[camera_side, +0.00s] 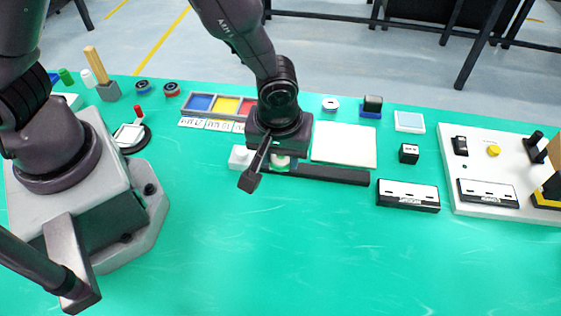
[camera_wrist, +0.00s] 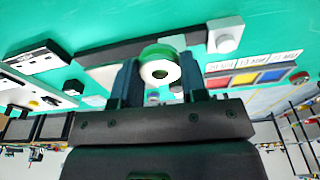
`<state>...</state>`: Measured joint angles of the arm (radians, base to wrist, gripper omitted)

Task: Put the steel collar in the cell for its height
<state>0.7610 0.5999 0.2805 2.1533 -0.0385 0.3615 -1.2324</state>
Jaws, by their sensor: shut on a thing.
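My gripper (camera_wrist: 160,82) is shut on the collar (camera_wrist: 148,72), a pale ring with a dark central hole and a green band along its upper edge in the wrist view. One finger is on each side of it. In the side view my gripper (camera_side: 281,166) is low over the dark bar, and the collar (camera_side: 281,160) shows only as a small white and green patch. I cannot tell whether it touches the bar. The tray of cells (camera_side: 186,97) is left of and behind my gripper, with blue, yellow and red cells and white labels (camera_side: 192,122) in front.
A dark bar (camera_side: 330,175) runs right from below my gripper. A white block with a knob (camera_side: 240,157) stands at its left end. A white plate (camera_side: 343,146) lies behind the bar. Black-and-white blocks (camera_side: 408,196) stand at right. The front of the green table is clear.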

